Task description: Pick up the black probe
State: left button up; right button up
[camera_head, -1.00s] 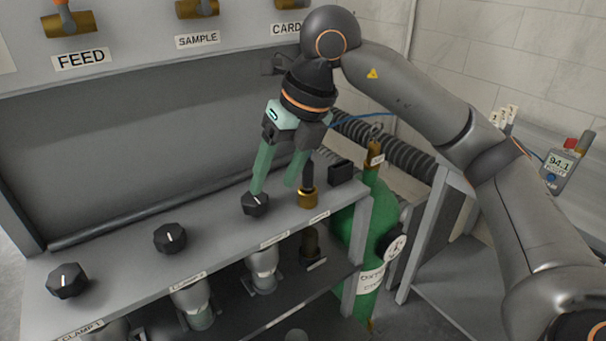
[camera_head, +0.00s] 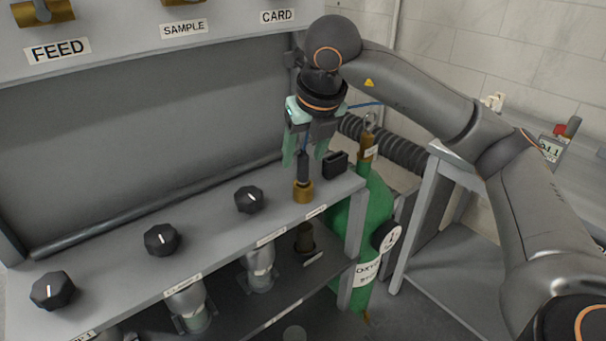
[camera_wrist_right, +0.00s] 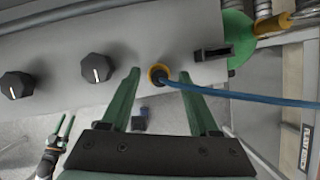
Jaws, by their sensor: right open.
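The black probe (camera_head: 303,167) stands upright in a brass holder (camera_head: 303,191) on the grey ledge, with a blue cable from its top. In the right wrist view the probe (camera_wrist_right: 160,77) is seen end-on, its cable (camera_wrist_right: 255,98) running right. My right gripper (camera_head: 304,160) is open, pointing down, with its green fingers on either side of the probe's upper part. In the wrist view the fingers (camera_wrist_right: 161,82) straddle the probe, with gaps visible. My left gripper (camera_wrist_right: 66,124) shows small at the lower left of the wrist view, its fingers apart; it is outside the head view.
Black knobs (camera_head: 249,199) line the ledge left of the probe. A black block (camera_head: 335,164) stands close on its right. A green oxygen cylinder (camera_head: 369,211) and a ribbed hose (camera_head: 397,154) are beyond the ledge's right end. The grey panel stands behind.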

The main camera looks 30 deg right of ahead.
aim_at(301, 165)
jog(key=x, duration=0.4)
jog(key=shift+f, duration=0.1)
jog(key=shift+c, duration=0.3)
grip_shut()
